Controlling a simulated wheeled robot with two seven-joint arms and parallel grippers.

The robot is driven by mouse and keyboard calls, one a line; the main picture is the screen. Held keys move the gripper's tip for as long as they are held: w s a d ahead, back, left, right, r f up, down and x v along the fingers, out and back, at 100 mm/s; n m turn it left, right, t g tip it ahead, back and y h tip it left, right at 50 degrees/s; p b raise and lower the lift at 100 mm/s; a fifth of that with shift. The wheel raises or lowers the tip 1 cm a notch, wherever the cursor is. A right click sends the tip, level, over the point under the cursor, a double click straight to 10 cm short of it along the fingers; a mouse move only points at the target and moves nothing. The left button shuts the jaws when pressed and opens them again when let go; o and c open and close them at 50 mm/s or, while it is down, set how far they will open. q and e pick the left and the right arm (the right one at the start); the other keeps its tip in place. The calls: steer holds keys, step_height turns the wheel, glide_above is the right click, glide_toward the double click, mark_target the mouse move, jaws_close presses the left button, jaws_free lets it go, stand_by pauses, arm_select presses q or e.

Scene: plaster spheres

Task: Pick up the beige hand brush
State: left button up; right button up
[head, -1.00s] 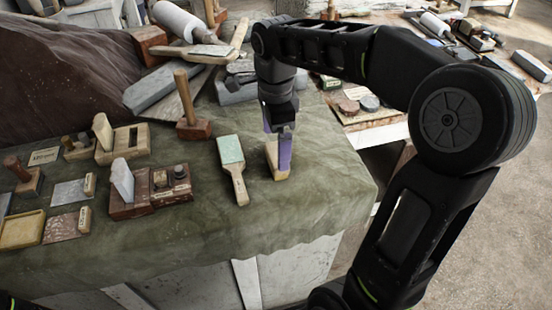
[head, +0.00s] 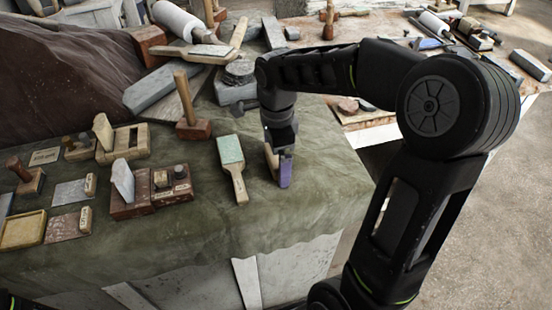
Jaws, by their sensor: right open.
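A small beige wooden piece, which looks like the beige hand brush (head: 270,160), lies on the green cloth near the right part of the covered table. My right gripper (head: 286,175), with purple fingers pointing down, is just right of it and in front of it, hiding its right part. The gripper is open. I cannot tell whether a finger touches the brush. My left gripper is out of view.
A paddle with a pale green face (head: 232,165) lies close to the left. A wooden mallet (head: 193,125) stands behind it. Several boxes and blocks fill the cloth's left side. The cloth (head: 215,230) in front is clear.

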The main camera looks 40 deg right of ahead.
stand_by(0.4)
steer(key=c, duration=1.3)
